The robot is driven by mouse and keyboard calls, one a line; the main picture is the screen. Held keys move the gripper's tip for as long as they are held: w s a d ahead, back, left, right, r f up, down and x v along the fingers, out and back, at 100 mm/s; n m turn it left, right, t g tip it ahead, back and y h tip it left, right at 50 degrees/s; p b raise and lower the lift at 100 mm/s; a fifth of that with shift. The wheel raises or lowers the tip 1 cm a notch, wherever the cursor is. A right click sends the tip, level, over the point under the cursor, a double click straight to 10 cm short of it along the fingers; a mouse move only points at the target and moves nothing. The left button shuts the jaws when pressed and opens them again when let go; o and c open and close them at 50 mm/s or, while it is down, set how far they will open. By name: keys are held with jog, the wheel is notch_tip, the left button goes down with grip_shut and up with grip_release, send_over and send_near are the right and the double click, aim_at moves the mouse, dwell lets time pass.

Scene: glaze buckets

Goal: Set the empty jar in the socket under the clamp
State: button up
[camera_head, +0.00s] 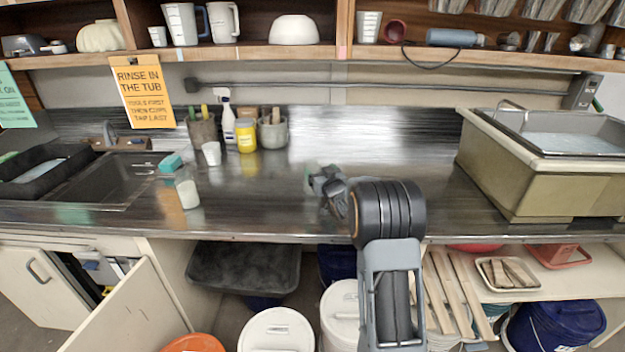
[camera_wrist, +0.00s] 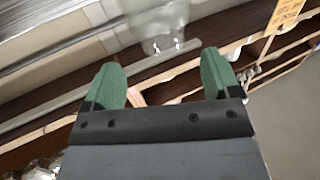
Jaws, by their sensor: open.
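My gripper (camera_head: 318,175) is above the middle of the counter in the head view, partly hidden by my own arm. In the wrist view its two green fingers (camera_wrist: 162,80) are spread apart with nothing held between them. A clear, glassy vessel (camera_wrist: 158,22) shows beyond the fingertips at the top edge of the wrist view, cut off there. I cannot tell whether it is the empty jar. A clear jar with white in its lower part (camera_head: 188,191) stands upright on the counter, left of my gripper. I cannot make out the clamp or its socket.
A teal block (camera_head: 171,163) is beside the white-filled jar. A white cup (camera_head: 211,153), a yellow jar (camera_head: 246,136) and tool pots stand behind. The counter (camera_head: 270,205) is clear around my gripper.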

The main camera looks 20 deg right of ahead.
aim_at(315, 165)
jog(key=shift+w+a+p, duration=0.1)
jog(key=shift+w+p, duration=0.85)
jog(key=shift+w, duration=2)
jog(key=shift+r, duration=0.15)
jog(key=c, duration=1.4)
